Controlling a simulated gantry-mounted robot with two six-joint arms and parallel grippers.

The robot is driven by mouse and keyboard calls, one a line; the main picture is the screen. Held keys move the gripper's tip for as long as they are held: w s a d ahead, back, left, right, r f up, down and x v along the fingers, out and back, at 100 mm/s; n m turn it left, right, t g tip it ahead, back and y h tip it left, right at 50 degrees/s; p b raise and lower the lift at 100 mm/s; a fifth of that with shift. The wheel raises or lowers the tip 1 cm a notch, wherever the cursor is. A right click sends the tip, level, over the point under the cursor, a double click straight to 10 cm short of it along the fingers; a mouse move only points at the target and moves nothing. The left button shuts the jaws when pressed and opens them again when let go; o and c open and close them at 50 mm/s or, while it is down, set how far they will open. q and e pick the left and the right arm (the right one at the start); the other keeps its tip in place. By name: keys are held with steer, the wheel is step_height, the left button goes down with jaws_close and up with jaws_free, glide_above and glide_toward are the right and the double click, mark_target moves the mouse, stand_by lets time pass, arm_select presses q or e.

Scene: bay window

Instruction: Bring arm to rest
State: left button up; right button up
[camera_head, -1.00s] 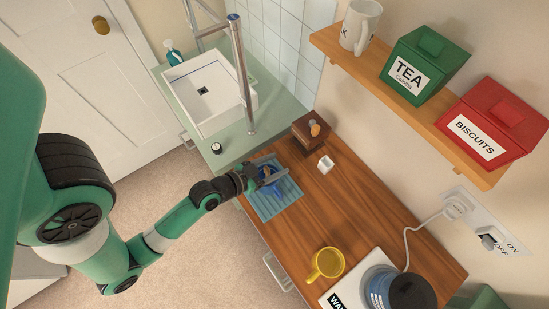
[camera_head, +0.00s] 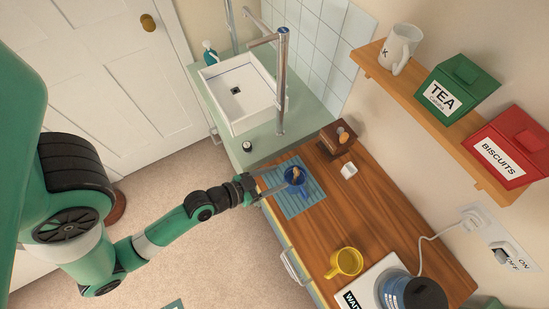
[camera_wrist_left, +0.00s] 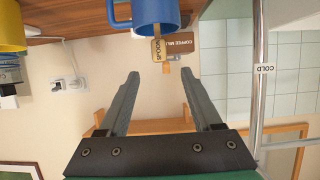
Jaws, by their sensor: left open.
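My left arm comes in from the left in the head view. Its gripper (camera_head: 262,186) is open and empty, just left of the blue mug (camera_head: 296,176), near the counter's front edge. The mug stands upright on the blue ribbed mat (camera_head: 293,203), with something brown in it. In the left wrist view, the two open fingers (camera_wrist_left: 160,80) point towards the blue mug (camera_wrist_left: 155,12), which shows upside down at the top edge and lies apart from them. My right gripper is in neither view.
On the wooden counter (camera_head: 383,212) are a brown box (camera_head: 338,140), a small white block (camera_head: 349,170), a yellow mug (camera_head: 346,262) and a kettle (camera_head: 412,291). The sink (camera_head: 243,92) lies beyond. A shelf with tins hangs at right. The floor left of the counter is open.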

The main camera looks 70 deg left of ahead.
arm_select(q)
steer(key=shift+w, duration=0.2)
steer(key=w+d+r+m+t+h, duration=0.1)
steer(key=w+d+r+t, duration=0.15)
steer(key=w+r, duration=0.55)
steer(key=w+d+r+m+t+h, duration=0.1)
steer(key=w+r+m+t, duration=0.2)
steer(key=r, duration=0.9)
steer(key=w+d+r+t+h, duration=0.1)
steer(key=w+r+t, duration=0.2)
steer(key=w+r, duration=0.55)
steer(key=s+d+r+t+h, duration=0.1)
steer(key=s+d+r+t, duration=0.15)
steer(key=r, duration=0.85)
steer(key=s+d+r+t, duration=0.1)
steer(key=s+r+t, duration=0.15)
steer(key=r, duration=0.85)
steer(key=s+d+r+t+h, duration=0.15)
steer(key=s+r, duration=0.25)
steer(key=r, duration=0.8)
step_height(320, 180, up, 30)
steer(key=w+p, duration=0.1)
steer(key=p, duration=3)
steer(key=shift+d+r+n+g+p, duration=0.15)
steer(key=shift+d+n+g+p, duration=0.15)
steer(key=shift+w+y, duration=0.1)
steer(key=shift+y, duration=0.15)
